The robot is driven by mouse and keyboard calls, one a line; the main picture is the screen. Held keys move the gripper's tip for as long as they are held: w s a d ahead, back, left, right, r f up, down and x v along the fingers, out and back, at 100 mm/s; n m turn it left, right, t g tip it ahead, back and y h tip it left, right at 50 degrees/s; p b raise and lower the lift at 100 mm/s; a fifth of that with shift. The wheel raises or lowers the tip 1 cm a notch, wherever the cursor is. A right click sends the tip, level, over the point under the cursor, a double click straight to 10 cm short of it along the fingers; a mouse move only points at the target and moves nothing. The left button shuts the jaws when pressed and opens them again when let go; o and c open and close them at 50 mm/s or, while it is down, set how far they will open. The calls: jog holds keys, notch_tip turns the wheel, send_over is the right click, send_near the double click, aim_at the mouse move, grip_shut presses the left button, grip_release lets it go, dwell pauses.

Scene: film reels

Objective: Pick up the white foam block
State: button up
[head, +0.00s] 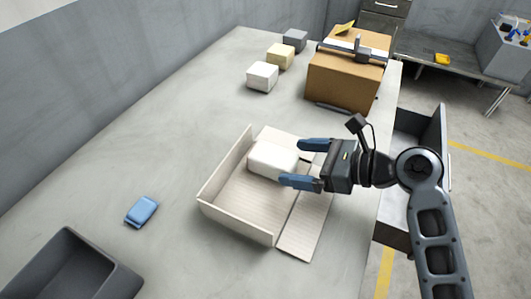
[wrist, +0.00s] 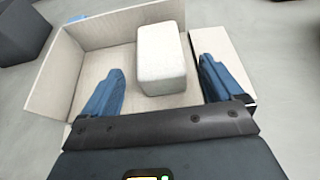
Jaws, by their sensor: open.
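The white foam block (head: 272,160) lies in a shallow pale wooden tray (head: 238,228) on the table, near the tray's far side. In the wrist view the block (wrist: 161,60) stands between my two blue fingers, nearer the right one, with a gap on each side. My gripper (head: 291,164) is open and reaches in from the right, its fingertips on either side of the block's near end. The open gripper also shows in the wrist view (wrist: 158,80). The tray's right side has a low flat board (head: 305,228) lying beside it.
A blue item (head: 142,211) and a dark grey bin (head: 75,270) are at the left front. White (head: 262,77), yellow (head: 280,56) and grey (head: 295,40) blocks stand at the back. A cardboard box (head: 342,82) with a tape dispenser is behind my gripper.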

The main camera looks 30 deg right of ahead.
aim_at(273, 160)
jog(key=shift+x, duration=3.5)
jog(key=c, duration=1)
